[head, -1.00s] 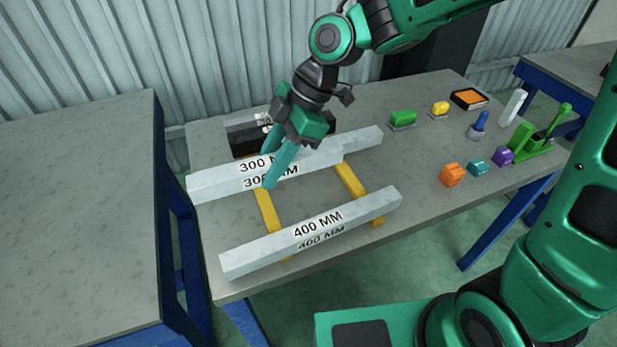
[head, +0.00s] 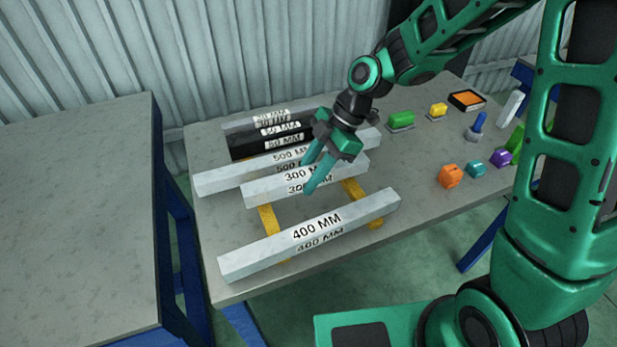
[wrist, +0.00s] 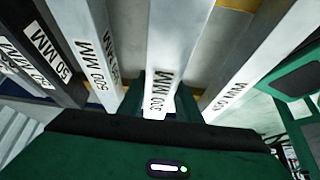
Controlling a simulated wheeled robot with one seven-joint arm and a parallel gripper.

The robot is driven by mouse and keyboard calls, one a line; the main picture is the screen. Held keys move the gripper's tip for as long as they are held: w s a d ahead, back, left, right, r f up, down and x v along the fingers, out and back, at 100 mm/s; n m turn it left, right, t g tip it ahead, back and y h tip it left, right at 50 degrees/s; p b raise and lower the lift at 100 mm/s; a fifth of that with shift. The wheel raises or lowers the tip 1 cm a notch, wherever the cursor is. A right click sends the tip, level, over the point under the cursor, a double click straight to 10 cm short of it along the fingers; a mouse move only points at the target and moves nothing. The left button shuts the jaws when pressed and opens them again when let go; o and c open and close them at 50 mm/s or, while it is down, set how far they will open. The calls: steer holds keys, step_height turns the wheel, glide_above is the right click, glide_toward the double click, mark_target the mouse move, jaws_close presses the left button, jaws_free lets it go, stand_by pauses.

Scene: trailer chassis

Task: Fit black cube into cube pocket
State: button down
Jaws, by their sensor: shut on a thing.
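I cannot make out a black cube or a cube pocket in either view. My gripper (head: 311,174) is shut on the pale 300 MM bar (head: 352,170), one finger on each side of it, in the head view. The same bar (wrist: 176,45) runs between the fingers in the wrist view. It is held between the 500 MM bar (head: 225,182) behind and the 400 MM bar (head: 262,257) in front. Whether it touches the yellow crosspieces is hard to tell.
Yellow crosspieces (head: 268,220) lie under the bars. Dark bars marked 50 MM (head: 245,146) lie behind. On the right are a green block (head: 402,119), a yellow block (head: 438,109), an orange block (head: 451,175) and a teal block (head: 474,168). Bench space between stands clear.

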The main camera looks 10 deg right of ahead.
steer(key=shift+f, duration=0.65)
steer(key=shift+f, duration=0.65)
steer(key=c, duration=1.3)
jaws_free()
steer(key=shift+r, duration=0.15)
steer(key=shift+r, duration=0.35)
steer(key=v, duration=1.2)
steer(key=shift+r, duration=0.15)
